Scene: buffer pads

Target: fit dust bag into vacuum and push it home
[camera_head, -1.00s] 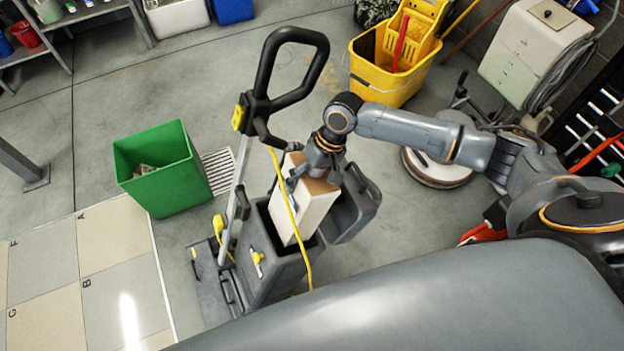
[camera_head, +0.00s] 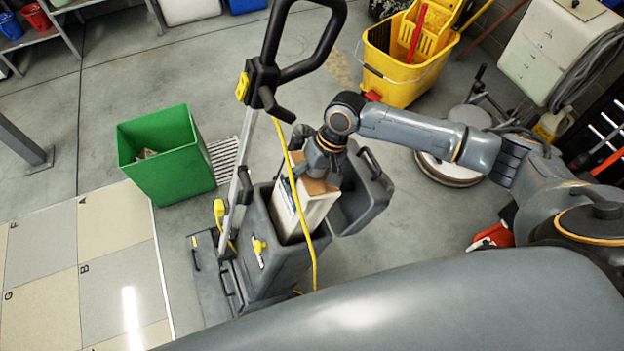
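The upright vacuum (camera_head: 268,262) stands in the middle with its grey bin open at the top. Its lid (camera_head: 362,195) hangs open on the right side. The pale dust bag (camera_head: 296,212), with a brown cardboard top, stands upright in the bin, its upper part above the rim. My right gripper (camera_head: 312,178) is at the bag's top, with fingers against its sides, and looks shut on it. The bag's lower end is hidden inside the bin. My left gripper is not in view.
A yellow cord (camera_head: 290,190) runs down in front of the bag. The vacuum's black handle (camera_head: 300,50) rises behind. A green bin (camera_head: 168,158) stands left, a yellow mop bucket (camera_head: 395,70) behind right, and a floor machine (camera_head: 450,170) right.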

